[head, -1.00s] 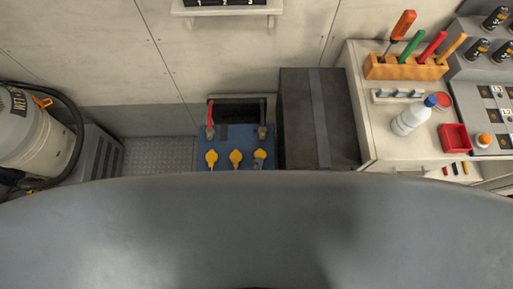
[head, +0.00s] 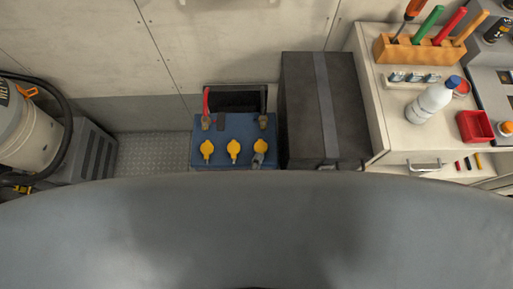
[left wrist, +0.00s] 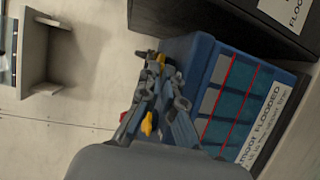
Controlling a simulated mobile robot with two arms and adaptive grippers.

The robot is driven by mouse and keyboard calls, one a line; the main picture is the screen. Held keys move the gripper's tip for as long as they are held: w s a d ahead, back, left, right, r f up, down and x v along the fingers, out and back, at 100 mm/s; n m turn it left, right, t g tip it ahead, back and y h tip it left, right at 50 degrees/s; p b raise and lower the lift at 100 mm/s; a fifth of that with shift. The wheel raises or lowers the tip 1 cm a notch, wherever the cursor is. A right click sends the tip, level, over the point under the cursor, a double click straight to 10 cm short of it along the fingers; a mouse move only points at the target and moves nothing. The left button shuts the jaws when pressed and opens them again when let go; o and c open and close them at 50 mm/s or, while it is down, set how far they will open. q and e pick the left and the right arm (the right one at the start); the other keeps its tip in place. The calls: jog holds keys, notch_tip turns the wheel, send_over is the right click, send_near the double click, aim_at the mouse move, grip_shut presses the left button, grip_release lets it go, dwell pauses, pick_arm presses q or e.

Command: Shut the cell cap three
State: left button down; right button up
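A blue battery (head: 225,129) stands on the floor, with three yellow caps in a row on its top. The right-hand cap (head: 261,145), the third from the left, has a small grey part over its lower end. I cannot tell if that part is my gripper. In the left wrist view, my left gripper's dark grey fingers (left wrist: 160,88) reach over the battery (left wrist: 205,55), close to a yellow cap (left wrist: 161,60). Another yellow cap (left wrist: 148,124) shows beside the fingers. Contact and finger gap are unclear. My right gripper is not in view.
A dark box (head: 305,110) stands close on the battery's right. A red cable (head: 206,101) rises at its back left. A counter (head: 400,140) with a bottle (head: 433,101) and red tray (head: 475,126) is farther right. Bare floor (head: 153,155) lies left of it.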

pick_arm(q)
jog(key=shift+d, duration=0.1)
jog(key=c, duration=1.5)
grip_release()
jog(key=shift+c, duration=0.2)
jog(key=v, duration=0.8)
